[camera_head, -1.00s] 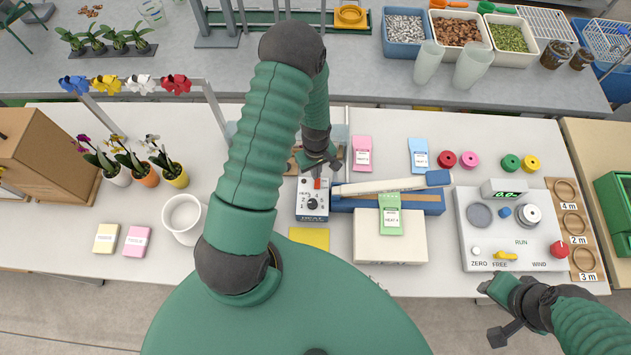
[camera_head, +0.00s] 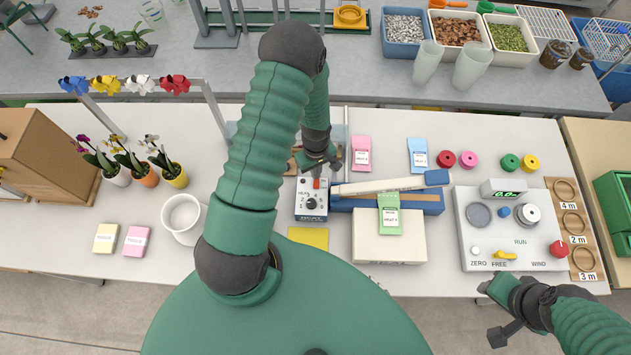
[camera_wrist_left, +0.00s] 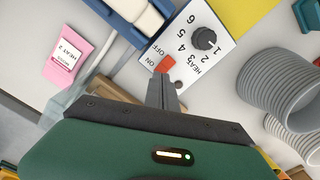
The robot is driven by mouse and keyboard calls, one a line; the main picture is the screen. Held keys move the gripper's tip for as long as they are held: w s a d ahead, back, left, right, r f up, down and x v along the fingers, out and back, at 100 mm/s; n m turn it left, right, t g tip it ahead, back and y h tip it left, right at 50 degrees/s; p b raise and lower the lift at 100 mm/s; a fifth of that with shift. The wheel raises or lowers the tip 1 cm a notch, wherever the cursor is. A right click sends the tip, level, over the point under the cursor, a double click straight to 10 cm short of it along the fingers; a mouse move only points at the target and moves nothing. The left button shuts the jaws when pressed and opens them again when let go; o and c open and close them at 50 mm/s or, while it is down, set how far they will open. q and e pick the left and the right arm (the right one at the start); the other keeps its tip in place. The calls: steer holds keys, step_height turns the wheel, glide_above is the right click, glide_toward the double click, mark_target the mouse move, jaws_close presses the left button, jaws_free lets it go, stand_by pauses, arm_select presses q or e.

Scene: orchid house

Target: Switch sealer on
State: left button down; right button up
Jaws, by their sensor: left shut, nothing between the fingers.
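The sealer's control box (camera_head: 312,200) is a white panel with a black heat dial (camera_head: 311,203) and a small red switch (camera_head: 317,183). The blue sealer (camera_head: 400,203) with its pale arm (camera_head: 378,188) lies to its right. My left gripper (camera_head: 318,168) is shut and empty, just beyond the switch. In the left wrist view the closed fingertips (camera_wrist_left: 162,84) point at the red switch (camera_wrist_left: 165,64), which lies by the ON and OFF labels. I cannot tell whether they touch. My right gripper (camera_head: 487,312) is at the lower right, beyond the table's front edge; its jaw state is unclear.
A green packet (camera_head: 390,214) lies on a cream box (camera_head: 400,250) below the sealer. Pink (camera_head: 361,154) and blue (camera_head: 419,156) packets lie behind it. A winding machine (camera_head: 472,247) stands at right. A white pot (camera_head: 184,219) and potted orchids (camera_head: 175,176) stand at left.

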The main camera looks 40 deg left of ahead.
arm_select(q)
steer(key=shift+d, duration=0.1)
arm_select(e)
steer(key=shift+d, duration=0.1)
arm_select(q)
steer(key=shift+d, duration=0.25)
arm_select(e)
steer(key=shift+d+f, duration=0.1)
steer(key=shift+d, duration=0.25)
arm_select(q)
steer(key=shift+a+f+b, duration=0.25)
steer(key=shift+f+b, duration=0.05)
steer(key=shift+f, duration=0.05)
arm_select(e)
steer(key=shift+a+f, duration=0.2)
steer(key=shift+a, duration=0.1)
arm_select(q)
steer(key=shift+d+f, duration=0.15)
steer(key=shift+f, duration=0.1)
arm_select(e)
steer(key=shift+d+f, duration=0.15)
steer(key=shift+f, duration=0.15)
